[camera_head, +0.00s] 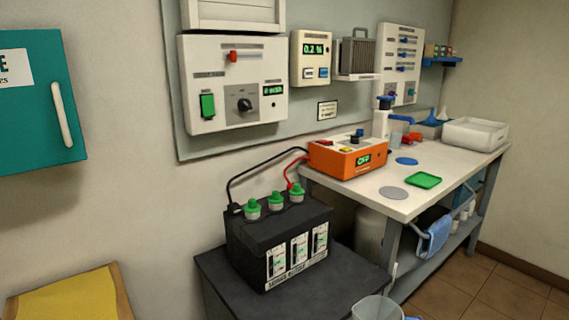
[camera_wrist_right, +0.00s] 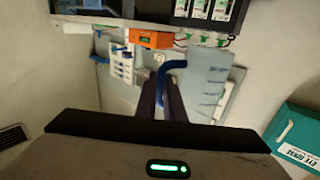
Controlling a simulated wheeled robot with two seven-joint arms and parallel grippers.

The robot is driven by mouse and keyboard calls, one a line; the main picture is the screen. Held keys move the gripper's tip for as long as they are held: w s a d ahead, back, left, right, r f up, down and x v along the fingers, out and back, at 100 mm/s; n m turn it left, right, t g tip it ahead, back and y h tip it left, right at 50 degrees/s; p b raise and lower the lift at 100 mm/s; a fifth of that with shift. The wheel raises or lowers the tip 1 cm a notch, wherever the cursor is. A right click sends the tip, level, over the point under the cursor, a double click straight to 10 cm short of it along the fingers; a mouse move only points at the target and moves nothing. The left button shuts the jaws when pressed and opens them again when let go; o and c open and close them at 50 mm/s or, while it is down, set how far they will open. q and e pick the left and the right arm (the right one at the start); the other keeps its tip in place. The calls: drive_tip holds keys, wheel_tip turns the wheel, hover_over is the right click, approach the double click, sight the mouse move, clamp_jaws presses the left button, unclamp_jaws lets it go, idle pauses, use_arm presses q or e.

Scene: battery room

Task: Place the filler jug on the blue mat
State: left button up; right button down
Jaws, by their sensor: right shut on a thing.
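The filler jug (camera_wrist_right: 207,78) is a translucent container with dark markings and a blue handle (camera_wrist_right: 172,66). My right gripper (camera_wrist_right: 162,90) is shut on the blue handle. In the head view the translucent jug (camera_head: 376,308) shows only in part at the bottom edge, in front of the battery stand. The right gripper is out of that view. The blue mat (camera_head: 406,161) is a small round disc lying bare on the bench, behind the green mat. My left gripper is in neither view.
The white bench (camera_head: 375,180) also bears a green mat (camera_head: 425,181), a grey disc (camera_head: 393,193), an orange charger (camera_head: 347,157) and a white tray (camera_head: 475,134). A black battery (camera_head: 250,235) with cables stands at the left. A blue cloth (camera_head: 436,236) hangs at the bench front.

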drive_tip(key=s+f, duration=0.2)
drive_tip(key=s, duration=0.4)
drive_tip(key=shift+f, duration=0.35)
